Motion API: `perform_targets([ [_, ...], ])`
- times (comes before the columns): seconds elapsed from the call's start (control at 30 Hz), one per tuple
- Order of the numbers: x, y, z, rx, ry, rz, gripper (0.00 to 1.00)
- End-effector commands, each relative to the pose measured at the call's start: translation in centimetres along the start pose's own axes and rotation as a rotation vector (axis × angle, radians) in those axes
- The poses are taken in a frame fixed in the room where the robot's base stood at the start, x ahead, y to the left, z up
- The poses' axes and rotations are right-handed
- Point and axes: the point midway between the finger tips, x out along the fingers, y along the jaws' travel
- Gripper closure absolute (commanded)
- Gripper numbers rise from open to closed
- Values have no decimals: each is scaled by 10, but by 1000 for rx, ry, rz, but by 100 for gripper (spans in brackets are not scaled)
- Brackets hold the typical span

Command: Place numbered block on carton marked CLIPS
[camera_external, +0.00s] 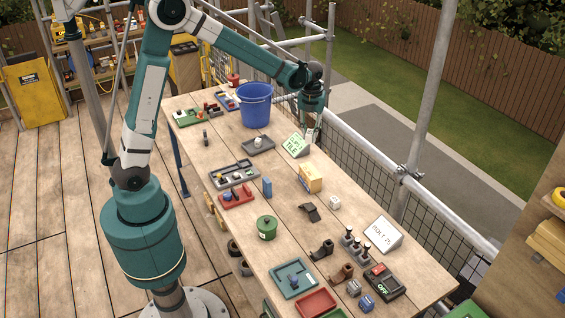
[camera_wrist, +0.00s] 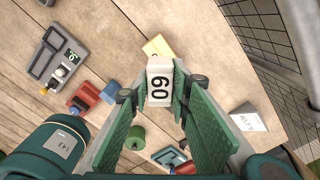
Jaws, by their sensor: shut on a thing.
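My gripper (camera_external: 311,128) hangs over the far right side of the table, near the green-lettered sign. In the wrist view, my gripper (camera_wrist: 161,93) is shut on a white block marked 60 (camera_wrist: 159,82), which sits between the fingertips. The block is not clear in the external view. A small yellow carton (camera_external: 311,179) stands on the table, nearer the camera than my gripper. It also shows in the wrist view (camera_wrist: 156,46), partly behind the block. Its marking cannot be read.
A white cube (camera_external: 335,202) and a dark holder (camera_external: 309,211) lie near the carton. The sign (camera_external: 297,146) stands close below my gripper, and a blue bucket (camera_external: 254,107) stands to its left. A mesh railing (camera_external: 350,160) runs along the table's right side.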

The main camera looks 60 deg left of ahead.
Motion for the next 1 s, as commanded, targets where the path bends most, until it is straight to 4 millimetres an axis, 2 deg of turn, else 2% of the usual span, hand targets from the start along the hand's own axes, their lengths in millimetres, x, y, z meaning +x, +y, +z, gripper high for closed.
perform_targets([
  [0.17,0,-18,-25,36,0,0,92],
  [0.3,24,-16,-22,31,0,0,92],
  [0.5,45,-16,-22,31,0,0,92],
  [1.0,51,-15,-22,31,0,0,92],
])
